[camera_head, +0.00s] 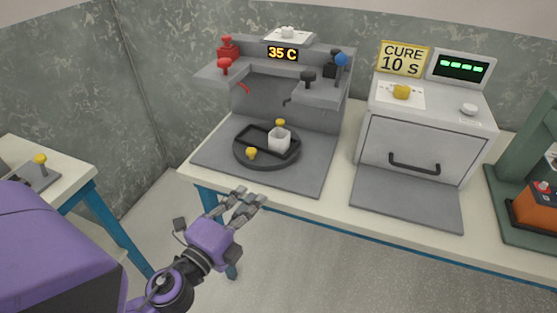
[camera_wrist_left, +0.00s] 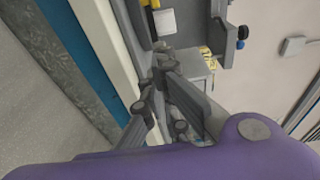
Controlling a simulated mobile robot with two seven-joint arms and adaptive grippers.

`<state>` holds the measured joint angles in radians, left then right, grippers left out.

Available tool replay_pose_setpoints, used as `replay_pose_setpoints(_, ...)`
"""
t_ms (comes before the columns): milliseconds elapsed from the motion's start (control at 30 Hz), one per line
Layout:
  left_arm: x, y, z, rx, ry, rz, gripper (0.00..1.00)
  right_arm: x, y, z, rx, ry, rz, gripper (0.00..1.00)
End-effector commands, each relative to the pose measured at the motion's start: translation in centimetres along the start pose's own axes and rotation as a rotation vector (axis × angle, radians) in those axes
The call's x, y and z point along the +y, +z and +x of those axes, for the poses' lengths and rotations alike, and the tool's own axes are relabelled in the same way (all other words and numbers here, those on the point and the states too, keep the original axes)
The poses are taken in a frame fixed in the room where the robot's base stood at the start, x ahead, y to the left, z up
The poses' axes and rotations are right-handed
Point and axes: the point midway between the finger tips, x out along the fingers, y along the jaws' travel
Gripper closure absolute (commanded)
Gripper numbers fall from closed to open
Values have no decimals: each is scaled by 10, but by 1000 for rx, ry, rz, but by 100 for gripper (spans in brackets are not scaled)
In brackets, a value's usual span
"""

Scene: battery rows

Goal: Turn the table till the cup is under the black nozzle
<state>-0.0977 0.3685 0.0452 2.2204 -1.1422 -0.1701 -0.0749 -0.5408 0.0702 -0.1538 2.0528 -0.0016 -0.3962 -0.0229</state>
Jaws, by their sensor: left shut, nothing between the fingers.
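A dark round turntable (camera_head: 238,158) lies on a grey mat in front of a grey dispenser. A white cup (camera_head: 279,138) stands on its right half; a white shape that looks like it shows at the top of the left wrist view (camera_wrist_left: 165,21). Two yellow knobs stand on the turntable, one at the front (camera_head: 251,153) and one behind the cup (camera_head: 280,123). The black nozzle (camera_head: 287,101) hangs on the dispenser's right side, behind the cup. A red nozzle (camera_head: 244,88) is on the left side. My left gripper (camera_head: 250,198) is shut and empty, in front of the table edge, apart from the turntable. My right gripper is out of view.
The dispenser display (camera_head: 283,53) reads 35 C. To its right stands a grey oven (camera_head: 415,145) with a handle and a "CURE 10 S" sign (camera_head: 403,59). A green machine (camera_head: 520,190) is at the far right. Another table (camera_head: 75,170) is at the left.

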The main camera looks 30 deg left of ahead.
Motion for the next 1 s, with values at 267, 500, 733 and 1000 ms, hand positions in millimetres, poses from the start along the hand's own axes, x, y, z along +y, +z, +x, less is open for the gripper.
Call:
replay_pose_setpoints(267, -6, -1, 36, 6, -11, 17, 100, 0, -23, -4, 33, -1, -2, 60)
replay_pose_setpoints(500, -6, 0, 88, 4, -9, 17, 100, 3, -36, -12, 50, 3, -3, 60)
replay_pose_setpoints(733, -5, 0, 125, 2, -7, 15, 100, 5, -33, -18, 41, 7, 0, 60)
replay_pose_setpoints(1000, -2, 0, 140, 2, -4, 14, 100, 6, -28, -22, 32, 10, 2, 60)
